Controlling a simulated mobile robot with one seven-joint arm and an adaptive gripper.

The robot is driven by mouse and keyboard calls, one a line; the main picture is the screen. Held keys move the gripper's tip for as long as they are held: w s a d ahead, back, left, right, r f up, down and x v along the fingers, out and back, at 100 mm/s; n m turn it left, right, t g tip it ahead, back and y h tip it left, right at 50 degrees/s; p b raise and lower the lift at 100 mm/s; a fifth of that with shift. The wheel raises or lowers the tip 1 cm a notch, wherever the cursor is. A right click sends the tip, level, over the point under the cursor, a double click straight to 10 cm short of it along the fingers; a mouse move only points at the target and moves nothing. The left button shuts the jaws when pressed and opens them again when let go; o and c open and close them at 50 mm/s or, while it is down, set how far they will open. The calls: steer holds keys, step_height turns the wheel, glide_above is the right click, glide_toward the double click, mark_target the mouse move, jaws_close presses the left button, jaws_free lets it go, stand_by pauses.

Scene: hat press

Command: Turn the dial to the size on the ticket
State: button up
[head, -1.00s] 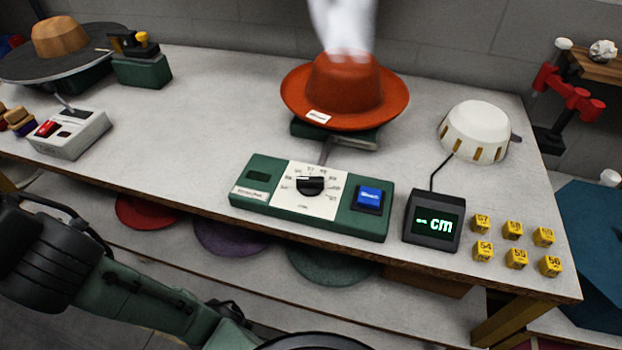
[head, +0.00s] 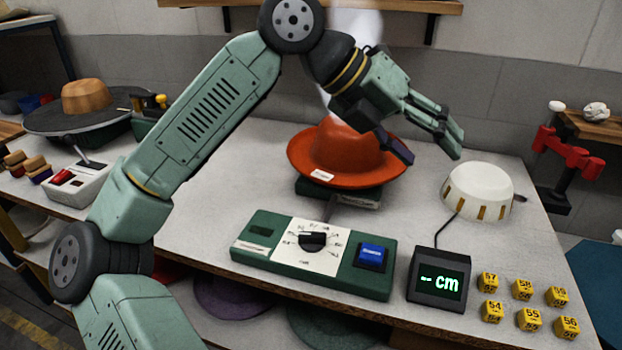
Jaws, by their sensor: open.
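The black dial (head: 312,240) sits on a white scale plate (head: 318,262) in the middle of the green control box (head: 258,259). The scale's numbers are too small to read. A white ticket (head: 322,176) lies on the brim of the orange hat (head: 345,150); its writing is not legible. My gripper (head: 432,155) is open and empty. It is above the table, between the orange hat and the white dome, well apart from the dial in the picture.
A blue button (head: 372,254) is to the right of the dial. A display (head: 440,281) reads "-- cm". Several yellow numbered cubes (head: 529,319) stand at the right front. A white dome (head: 478,191) stands behind them. A grey box with a lever (head: 80,182) is at the left.

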steer(key=shift+o, duration=0.6)
steer(key=w+a+f+n+y, duration=0.2)
steer(key=w+a+f+y, duration=0.1)
steer(key=f, duration=0.3)
steer(key=shift+w+a+y, duration=0.15)
steer(key=shift+a+y, duration=0.45)
steer(key=shift+a, duration=0.25)
steer(key=n+y, duration=0.4)
steer(key=y, duration=0.2)
glide_above(312, 239)
steer(key=w, duration=0.2)
step_height(312, 239, down, 4)
steer(key=f+p, duration=0.1)
steer(key=f, duration=0.8)
steer(key=shift+s+f+p, duration=0.2)
steer(key=shift+f+p, duration=0.1)
steer(key=shift+p, duration=0.1)
steer(key=shift+f, duration=0.65)
steer(key=shift+c, duration=0.5)
steer(key=c, duration=1.1)
